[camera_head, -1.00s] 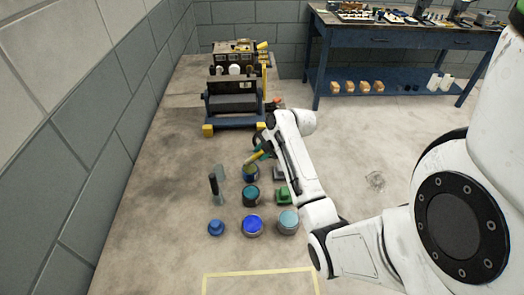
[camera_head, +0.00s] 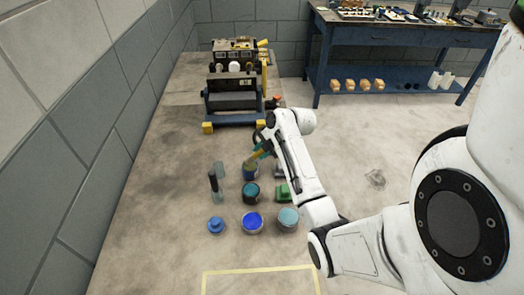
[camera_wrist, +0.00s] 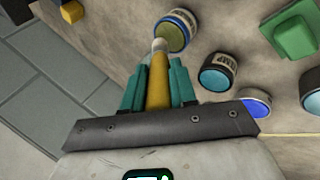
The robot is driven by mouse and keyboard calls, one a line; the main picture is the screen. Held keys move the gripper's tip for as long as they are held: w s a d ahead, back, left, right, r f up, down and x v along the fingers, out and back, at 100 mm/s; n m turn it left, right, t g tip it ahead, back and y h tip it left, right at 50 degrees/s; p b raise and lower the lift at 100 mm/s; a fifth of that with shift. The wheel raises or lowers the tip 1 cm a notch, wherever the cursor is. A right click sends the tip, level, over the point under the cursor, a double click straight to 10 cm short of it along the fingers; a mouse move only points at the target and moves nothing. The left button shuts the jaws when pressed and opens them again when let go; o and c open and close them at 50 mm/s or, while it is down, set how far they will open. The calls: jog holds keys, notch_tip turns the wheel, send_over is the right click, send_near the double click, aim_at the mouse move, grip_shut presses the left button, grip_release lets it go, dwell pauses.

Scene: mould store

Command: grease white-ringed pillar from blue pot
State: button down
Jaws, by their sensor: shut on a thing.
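My gripper (camera_wrist: 157,88) has teal fingers closed on the yellow handle of a brush (camera_wrist: 158,75). It also shows in the head view (camera_head: 266,147), partly behind my arm. The brush's pale end is at the near rim of a pot with olive-yellow contents (camera_wrist: 174,36); whether it touches the contents I cannot tell. That pot has a blue side in the head view (camera_head: 250,174). Nearer stands a pot with bright blue contents (camera_head: 252,222). Several pale round parts (camera_head: 235,68) show on the machine at the back; no white-ringed pillar can be made out clearly.
A teal pot (camera_head: 251,193), a light-blue pot (camera_head: 288,218), a blue knobbed object (camera_head: 216,226), a dark-handled object (camera_head: 213,185) and a green block (camera_head: 283,192) stand close by. The machine (camera_head: 233,103) is behind. A wall runs along the left.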

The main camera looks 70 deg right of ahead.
jog(key=shift+f+b, duration=0.45)
jog(key=shift+f, duration=0.3)
dwell(1.3)
jog(key=shift+r, duration=0.1)
jog(key=shift+r+p, duration=2.8)
jog(key=shift+r, duration=0.75)
jog(key=shift+f, duration=0.1)
